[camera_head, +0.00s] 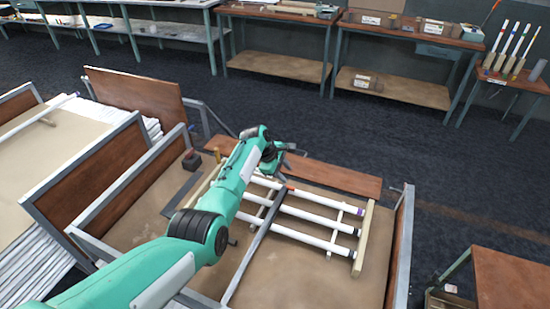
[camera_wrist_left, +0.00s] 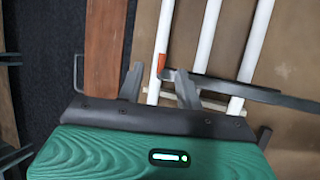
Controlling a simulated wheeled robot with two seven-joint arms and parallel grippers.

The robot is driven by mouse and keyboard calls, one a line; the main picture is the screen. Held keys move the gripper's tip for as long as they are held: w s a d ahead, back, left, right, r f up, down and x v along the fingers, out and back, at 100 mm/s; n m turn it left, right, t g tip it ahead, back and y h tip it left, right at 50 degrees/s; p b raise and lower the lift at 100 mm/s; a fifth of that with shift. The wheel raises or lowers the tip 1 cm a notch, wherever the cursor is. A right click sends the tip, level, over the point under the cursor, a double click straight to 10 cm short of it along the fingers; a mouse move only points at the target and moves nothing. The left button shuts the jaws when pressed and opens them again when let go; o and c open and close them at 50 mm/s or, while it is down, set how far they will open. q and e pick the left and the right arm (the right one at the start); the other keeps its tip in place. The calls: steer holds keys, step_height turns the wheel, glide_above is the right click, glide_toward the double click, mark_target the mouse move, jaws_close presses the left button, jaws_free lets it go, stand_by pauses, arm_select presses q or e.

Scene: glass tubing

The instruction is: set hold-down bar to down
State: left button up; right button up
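The hold-down bar (camera_head: 259,238) is a long dark grey strip running across several white tubes (camera_head: 315,217) on a pale wooden rack. Its far end has an orange piece (camera_head: 290,187) close by. Whether the bar touches the tubes cannot be told. In the left wrist view the bar (camera_wrist_left: 250,92) runs right from near the fingertips, beside the orange piece (camera_wrist_left: 161,65). My left gripper (camera_head: 281,163) is over the far end of the rack. Its fingers (camera_wrist_left: 158,76) are apart, with a white tube showing between them. My right gripper is not in view.
The rack lies inside a crate with brown side panels (camera_head: 403,248) and grey metal edges. A brown board (camera_head: 335,178) runs along the far side. A crate of white tubes (camera_head: 30,240) stands at left. Benches (camera_head: 410,40) line the back.

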arm_select(q)
steer(key=v, duration=0.6)
steer(key=shift+s+a, duration=0.2)
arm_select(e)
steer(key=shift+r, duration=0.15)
